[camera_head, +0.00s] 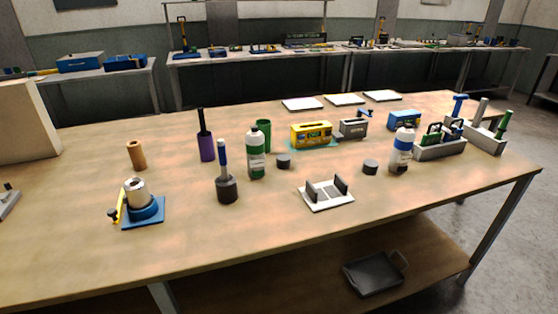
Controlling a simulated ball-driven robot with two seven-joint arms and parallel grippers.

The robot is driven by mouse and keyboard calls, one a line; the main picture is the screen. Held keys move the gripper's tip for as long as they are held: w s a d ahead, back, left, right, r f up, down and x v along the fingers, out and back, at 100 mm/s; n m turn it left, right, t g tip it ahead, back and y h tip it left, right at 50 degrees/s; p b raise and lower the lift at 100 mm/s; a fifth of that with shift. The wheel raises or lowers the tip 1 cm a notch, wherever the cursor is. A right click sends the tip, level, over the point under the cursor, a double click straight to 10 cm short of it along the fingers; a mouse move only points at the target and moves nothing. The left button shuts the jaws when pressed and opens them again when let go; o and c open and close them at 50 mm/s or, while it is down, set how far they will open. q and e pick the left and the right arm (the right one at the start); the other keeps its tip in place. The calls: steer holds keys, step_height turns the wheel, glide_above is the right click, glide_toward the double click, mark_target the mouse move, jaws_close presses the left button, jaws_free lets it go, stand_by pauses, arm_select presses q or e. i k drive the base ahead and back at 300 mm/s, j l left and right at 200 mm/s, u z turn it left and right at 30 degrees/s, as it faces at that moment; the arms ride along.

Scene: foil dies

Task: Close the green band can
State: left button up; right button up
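The green band can (256,156) is a white bottle-like can with a green band, standing upright near the middle of the table. Its top is too small to tell whether it is open or closed. A short dark round piece, perhaps a lid (284,161), lies on the table just right of it. A similar dark round piece (370,167) lies further right, beside a white can with a blue band (402,152). Neither of my grippers shows in the head view.
A dark pot with a blue-handled tool (227,188) and a purple holder (206,147) stand left of the green band can. A green cup (264,134) and yellow box (311,134) stand behind. A white fixture (326,194) lies front right. The table's front middle is clear.

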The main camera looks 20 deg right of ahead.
mark_target(255, 141)
steer(key=i+l+u, duration=0.15)
steer(key=l+u, duration=0.15)
steer(key=l, duration=0.25)
steer(key=i+l+u, duration=0.1)
steer(key=l+u, duration=0.15)
steer(key=l, duration=0.3)
steer(key=l+u, duration=0.3)
steer(key=l, duration=0.25)
